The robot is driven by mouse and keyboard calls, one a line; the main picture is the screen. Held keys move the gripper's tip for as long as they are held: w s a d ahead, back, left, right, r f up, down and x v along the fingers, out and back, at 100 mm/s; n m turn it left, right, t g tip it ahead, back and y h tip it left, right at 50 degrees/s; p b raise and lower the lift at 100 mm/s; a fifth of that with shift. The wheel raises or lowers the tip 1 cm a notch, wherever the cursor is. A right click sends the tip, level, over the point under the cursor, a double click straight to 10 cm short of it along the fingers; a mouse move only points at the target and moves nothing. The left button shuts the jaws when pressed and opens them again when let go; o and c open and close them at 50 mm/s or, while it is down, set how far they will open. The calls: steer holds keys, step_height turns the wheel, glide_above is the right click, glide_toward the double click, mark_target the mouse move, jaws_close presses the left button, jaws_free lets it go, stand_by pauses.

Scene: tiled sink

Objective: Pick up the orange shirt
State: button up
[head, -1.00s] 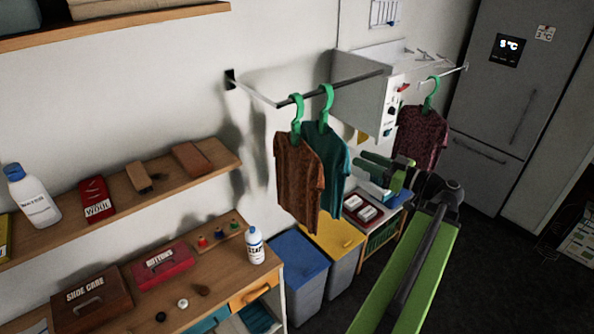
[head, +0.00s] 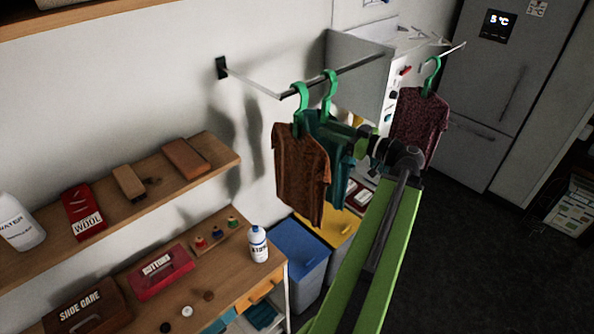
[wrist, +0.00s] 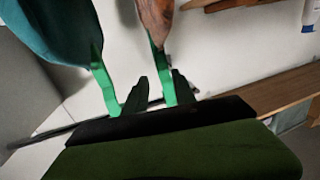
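The orange shirt (head: 299,172) hangs on a green hanger (head: 300,100) from the wall rail, left of the teal shirt (head: 335,165). In the wrist view the orange shirt (wrist: 155,18) is at the top, with its hanger running down between the two finger outlines. The teal shirt (wrist: 50,28) is at upper left there. My gripper (wrist: 160,76) is open, its dark fingers apart. I cannot tell whether the hanger lies between the fingers or beyond them. In the head view my gripper (head: 343,126) is right beside the teal shirt, its tips partly hidden.
A maroon shirt (head: 418,122) hangs farther right. The metal rail (head: 335,78) carries the near hangers. Shelves and a dresser with a bottle (head: 258,245) stand left. Blue (head: 298,250) and yellow (head: 335,228) bins stand below. Dark floor at right is open.

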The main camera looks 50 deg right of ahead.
mark_target(298, 123)
steer(key=w, duration=0.4)
steer(key=w+a, duration=0.1)
steer(key=w, duration=0.7)
steer(key=shift+a+f, duration=0.25)
steer(key=shift+a, duration=0.15)
steer(key=shift+s, duration=0.15)
steer(key=shift+c, duration=1)
jaws_close()
